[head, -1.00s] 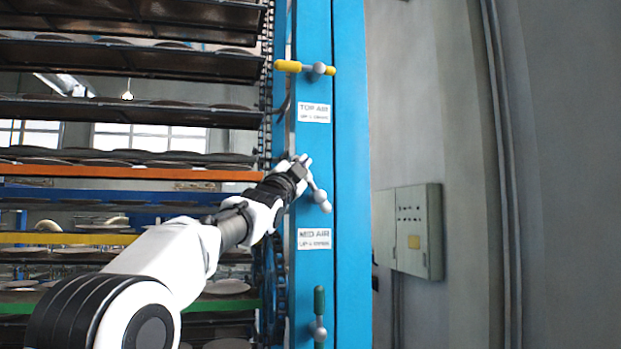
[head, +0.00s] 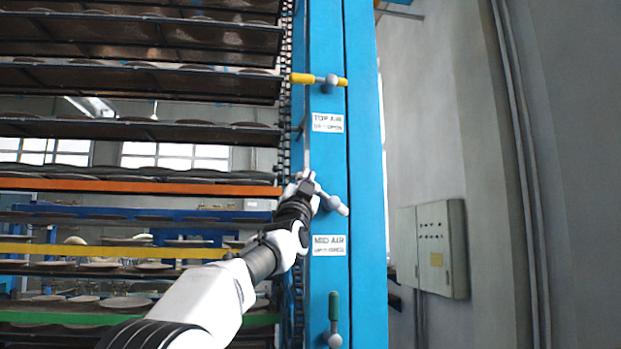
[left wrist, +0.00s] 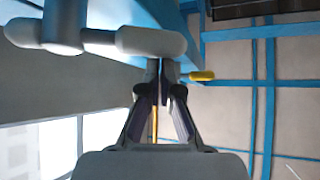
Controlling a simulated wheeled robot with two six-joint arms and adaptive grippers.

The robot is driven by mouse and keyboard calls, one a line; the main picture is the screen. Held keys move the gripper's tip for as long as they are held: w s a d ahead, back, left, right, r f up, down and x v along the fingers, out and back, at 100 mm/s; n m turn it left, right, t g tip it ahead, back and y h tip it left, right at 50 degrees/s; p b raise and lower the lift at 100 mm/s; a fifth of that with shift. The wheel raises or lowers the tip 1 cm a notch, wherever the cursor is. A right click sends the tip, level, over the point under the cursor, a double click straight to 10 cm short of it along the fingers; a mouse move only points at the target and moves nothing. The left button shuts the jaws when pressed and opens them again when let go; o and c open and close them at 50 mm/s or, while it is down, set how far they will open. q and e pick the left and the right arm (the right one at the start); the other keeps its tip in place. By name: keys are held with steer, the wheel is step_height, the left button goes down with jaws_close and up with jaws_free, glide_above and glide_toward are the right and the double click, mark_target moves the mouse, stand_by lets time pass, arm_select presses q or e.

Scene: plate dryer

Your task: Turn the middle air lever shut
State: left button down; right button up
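The middle air lever (head: 332,203) is grey-white, on the blue post above the "MED AIR" label (head: 329,245). Its handle slants up-left from the round hub, and a short stub points down-right. My left gripper (head: 308,183) is at the handle's upper-left end and hides part of it. In the left wrist view, the lever's pale handle (left wrist: 150,42) lies across the fingertips of my left gripper (left wrist: 160,68). The fingers are together, with nothing visible between them; whether they touch the handle is hard to tell. My right gripper is out of view.
A yellow lever (head: 318,79) lies nearly level above, by the "TOP AIR" label. A green-handled lever (head: 333,318) stands upright below. Racks of plates (head: 130,185) fill the left. A grey control box (head: 441,248) hangs on the right wall.

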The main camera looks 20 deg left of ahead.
arm_select(q)
steer(key=shift+a+f+n+y, duration=0.15)
steer(key=shift+f+n+y, duration=0.25)
steer(key=shift+n+y, duration=0.4)
steer(key=shift+a+f+n+y, duration=0.15)
steer(key=shift+f+n+y, duration=0.25)
steer(key=shift+n+y, duration=0.4)
steer(key=shift+s+a+f+n+g+y, duration=0.1)
steer(key=shift+f+n+g+y, duration=0.2)
steer(key=shift+n+y, duration=0.6)
steer(key=shift+w+a+f+n+g+y, duration=0.1)
steer(key=shift+f+n+g+y, duration=0.15)
steer(key=shift+n+y, duration=0.6)
steer(key=shift+s+f+n+g+y, duration=0.1)
steer(key=shift+f+n+g+y, duration=0.2)
steer(key=shift+n+y, duration=0.55)
steer(key=shift+a+f, duration=0.1)
steer(key=shift+f, duration=0.3)
steer(key=shift+w+f, duration=0.15)
steer(key=shift+w, duration=0.1)
stand_by(0.6)
